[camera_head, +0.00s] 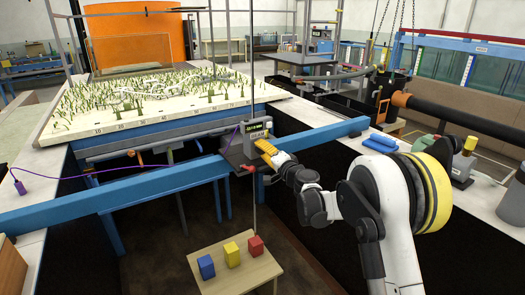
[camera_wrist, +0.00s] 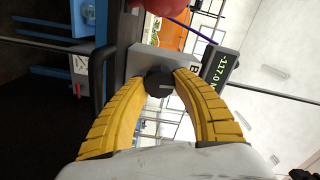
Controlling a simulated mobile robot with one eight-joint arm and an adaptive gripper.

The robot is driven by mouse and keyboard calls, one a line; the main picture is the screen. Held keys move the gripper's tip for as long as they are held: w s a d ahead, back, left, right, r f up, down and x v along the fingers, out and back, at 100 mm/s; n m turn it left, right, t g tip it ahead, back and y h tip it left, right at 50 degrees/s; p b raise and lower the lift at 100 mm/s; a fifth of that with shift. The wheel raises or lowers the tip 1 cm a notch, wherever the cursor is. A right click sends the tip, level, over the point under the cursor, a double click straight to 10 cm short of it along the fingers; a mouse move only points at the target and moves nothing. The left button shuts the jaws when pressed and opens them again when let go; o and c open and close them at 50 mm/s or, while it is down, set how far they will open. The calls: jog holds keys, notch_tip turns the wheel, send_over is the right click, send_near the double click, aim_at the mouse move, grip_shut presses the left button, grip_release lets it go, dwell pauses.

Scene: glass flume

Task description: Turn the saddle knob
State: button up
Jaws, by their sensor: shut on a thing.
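The saddle (camera_head: 256,133) is a grey block with a small lit display, mounted on the blue beam across the flume. In the wrist view, the dark round saddle knob (camera_wrist: 160,84) sits on its grey face, with a pale mark on it. My gripper (camera_head: 265,148) reaches the saddle from the right. Its two yellow ribbed fingers, also in the wrist view (camera_wrist: 160,78), are shut on the knob from both sides. The display (camera_wrist: 221,73) beside it shows green digits, about -117.0, partly cut off. In the head view my fingers hide the knob.
The blue beam (camera_head: 155,196) spans the flume. A thin vertical rod (camera_head: 254,80) rises at the saddle, and a purple cable (camera_head: 110,173) runs left from it. Below, a small wooden table (camera_head: 235,272) holds blue, yellow and red blocks. A blue object (camera_head: 380,142) lies on the right ledge.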

jog(key=m, duration=0.4)
jog(key=shift+m, duration=0.3)
jog(key=m, duration=0.4)
jog(key=shift+f+m, duration=0.1)
jog(key=shift+m, duration=0.2)
jog(key=m, duration=0.4)
jog(key=shift+b, duration=0.35)
jog(key=shift+a+f+m, duration=0.1)
jog(key=shift+m, duration=1.9)
jog(key=o, duration=1.2)
